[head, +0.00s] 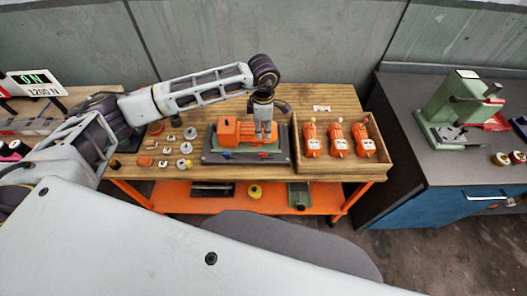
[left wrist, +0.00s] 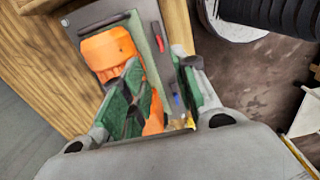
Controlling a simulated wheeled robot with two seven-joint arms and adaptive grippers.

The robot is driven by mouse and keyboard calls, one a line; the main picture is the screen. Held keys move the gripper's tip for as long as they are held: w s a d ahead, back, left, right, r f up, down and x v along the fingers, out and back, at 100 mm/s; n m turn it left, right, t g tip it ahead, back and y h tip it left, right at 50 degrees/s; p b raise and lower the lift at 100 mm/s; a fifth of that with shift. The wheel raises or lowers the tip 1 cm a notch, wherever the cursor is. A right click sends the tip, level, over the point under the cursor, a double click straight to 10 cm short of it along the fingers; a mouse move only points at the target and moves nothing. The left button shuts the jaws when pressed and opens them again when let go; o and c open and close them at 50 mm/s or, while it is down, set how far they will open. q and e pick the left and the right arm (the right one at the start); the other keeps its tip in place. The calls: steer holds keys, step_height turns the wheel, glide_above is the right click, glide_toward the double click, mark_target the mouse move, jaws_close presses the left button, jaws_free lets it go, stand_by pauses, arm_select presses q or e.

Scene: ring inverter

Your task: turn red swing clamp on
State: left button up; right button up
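A blue lever (left wrist: 177,99) lies further along the same edge. The orange motor (head: 236,132) sits on the dark fixture (head: 211,157) on the wooden table. My left gripper (head: 266,132) points down over the fixture, beside the motor. In the left wrist view its green-padded fingers (left wrist: 155,88) are spread, with nothing clearly held between them. Whether a finger touches the fixture is unclear. My right gripper is not in view.
A wooden tray (head: 384,168) with three orange units stands right of the fixture. Small loose parts (head: 184,148) lie left of it. A green press (head: 455,110) stands on the right-hand bench. A sign at far left (head: 37,84) reads ON and 1200 N.

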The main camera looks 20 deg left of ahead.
mark_target(263, 154)
arm_select(q)
steer(key=shift+f, duration=0.1)
step_height(263, 154, down, 14)
steer(key=p, duration=0.2)
steer(key=shift+r+p, duration=0.2)
steer(key=shift+p, duration=0.2)
stand_by(0.4)
jaws_close()
